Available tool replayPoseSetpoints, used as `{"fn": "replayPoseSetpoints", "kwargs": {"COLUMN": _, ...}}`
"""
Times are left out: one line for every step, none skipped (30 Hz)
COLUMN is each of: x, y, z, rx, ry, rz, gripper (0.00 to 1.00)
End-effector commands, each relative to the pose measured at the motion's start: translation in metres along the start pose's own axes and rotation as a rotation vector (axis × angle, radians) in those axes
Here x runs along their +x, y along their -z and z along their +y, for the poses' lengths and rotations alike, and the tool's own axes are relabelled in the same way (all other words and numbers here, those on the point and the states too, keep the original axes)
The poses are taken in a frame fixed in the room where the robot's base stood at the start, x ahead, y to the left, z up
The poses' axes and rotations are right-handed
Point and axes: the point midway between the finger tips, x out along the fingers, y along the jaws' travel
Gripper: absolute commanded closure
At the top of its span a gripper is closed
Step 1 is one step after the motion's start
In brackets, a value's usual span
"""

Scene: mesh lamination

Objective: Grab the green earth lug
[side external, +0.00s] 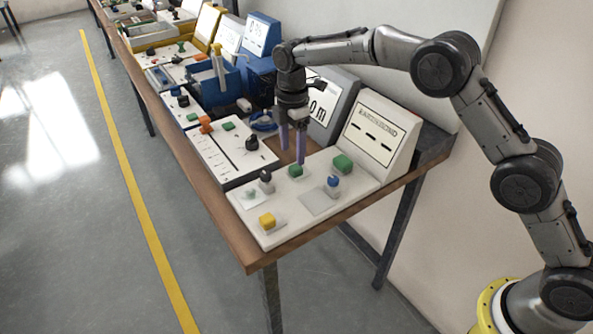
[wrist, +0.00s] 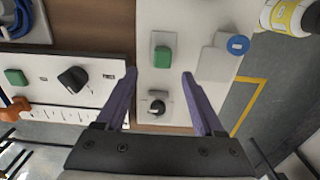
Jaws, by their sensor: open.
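A green block-shaped lug (side external: 295,171) sits on the white panel (side external: 240,207) on the bench, close to my gripper (side external: 292,152). My gripper points down with its two purple fingers apart and empty. In the wrist view this green lug (wrist: 162,57) lies between and just beyond the open fingertips (wrist: 159,75). Nothing is held. A second green block (side external: 342,163) stands further right on the same panel. A third green block (side external: 228,126) is on the neighbouring white panel, and it shows at left in the wrist view (wrist: 15,77). The pictures do not label which one is the earth lug.
Close by are a black-topped knob (side external: 265,178), a blue-topped knob (side external: 333,182) and a yellow block (side external: 267,220). A slanted display box (side external: 375,130) stands behind the panel. An orange part (side external: 205,124) and black knob (side external: 251,143) sit on the neighbouring panel.

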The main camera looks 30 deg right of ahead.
Motion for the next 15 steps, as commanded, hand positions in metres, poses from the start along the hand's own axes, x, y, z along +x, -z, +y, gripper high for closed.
{"fn": "replayPoseSetpoints", "kwargs": {"x": 0.003, "y": 0.0, "z": 0.0, "rx": 0.0, "ry": 0.0, "rz": 0.0, "gripper": 0.3}}
{"fn": "replayPoseSetpoints", "kwargs": {"x": 0.005, "y": 0.0, "z": 0.0, "rx": 0.0, "ry": -0.001, "rz": 0.0, "gripper": 0.3}}
{"fn": "replayPoseSetpoints", "kwargs": {"x": 0.006, "y": 0.0, "z": 0.0, "rx": 0.0, "ry": 0.0, "rz": 0.0, "gripper": 0.3}}
{"fn": "replayPoseSetpoints", "kwargs": {"x": 0.009, "y": 0.0, "z": -0.001, "rx": 0.0, "ry": 0.001, "rz": 0.0, "gripper": 0.3}}
{"fn": "replayPoseSetpoints", "kwargs": {"x": 0.011, "y": 0.0, "z": -0.001, "rx": 0.0, "ry": 0.002, "rz": 0.0, "gripper": 0.3}}
{"fn": "replayPoseSetpoints", "kwargs": {"x": 0.015, "y": 0.0, "z": -0.002, "rx": 0.0, "ry": 0.003, "rz": -0.001, "gripper": 0.3}}
{"fn": "replayPoseSetpoints", "kwargs": {"x": 0.019, "y": 0.0, "z": -0.002, "rx": 0.0, "ry": 0.002, "rz": -0.001, "gripper": 0.3}}
{"fn": "replayPoseSetpoints", "kwargs": {"x": 0.024, "y": 0.0, "z": -0.003, "rx": 0.0, "ry": 0.004, "rz": -0.001, "gripper": 0.3}}
{"fn": "replayPoseSetpoints", "kwargs": {"x": 0.03, "y": 0.001, "z": -0.004, "rx": 0.0, "ry": 0.003, "rz": -0.001, "gripper": 0.3}}
{"fn": "replayPoseSetpoints", "kwargs": {"x": 0.035, "y": 0.001, "z": -0.004, "rx": 0.0, "ry": 0.003, "rz": -0.001, "gripper": 0.3}}
{"fn": "replayPoseSetpoints", "kwargs": {"x": 0.039, "y": 0.001, "z": -0.005, "rx": 0.0, "ry": 0.003, "rz": -0.001, "gripper": 0.3}}
{"fn": "replayPoseSetpoints", "kwargs": {"x": 0.044, "y": 0.001, "z": -0.004, "rx": 0.0, "ry": 0.002, "rz": -0.001, "gripper": 0.3}}
{"fn": "replayPoseSetpoints", "kwargs": {"x": 0.048, "y": 0.001, "z": -0.004, "rx": 0.0, "ry": 0.002, "rz": -0.001, "gripper": 0.3}}
{"fn": "replayPoseSetpoints", "kwargs": {"x": 0.051, "y": 0.001, "z": -0.004, "rx": 0.0, "ry": 0.001, "rz": 0.0, "gripper": 0.3}}
{"fn": "replayPoseSetpoints", "kwargs": {"x": 0.054, "y": 0.001, "z": -0.004, "rx": 0.0, "ry": 0.0, "rz": 0.0, "gripper": 0.3}}
